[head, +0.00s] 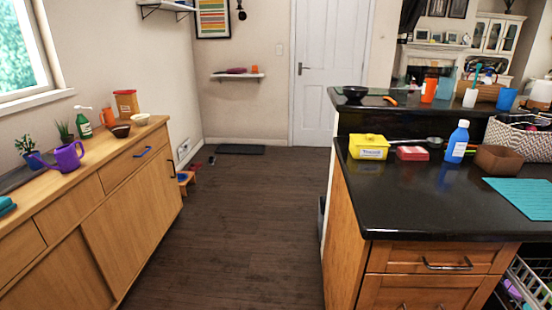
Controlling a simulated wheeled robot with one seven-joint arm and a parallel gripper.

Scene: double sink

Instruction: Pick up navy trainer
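I cannot make out a navy trainer for certain. A small dark item (212,160) lies on the floor by the left wall, just short of the dark doormat; it is too small to tell what it is. My gripper is not in view.
A wooden sideboard (95,215) runs along the left, with a purple watering can (68,157) on top. A small stool (185,179) stands past its end. A black counter (420,195) with several items fills the right. The wooden floor (235,220) between is clear, up to a doormat (240,150) and white door (330,75).

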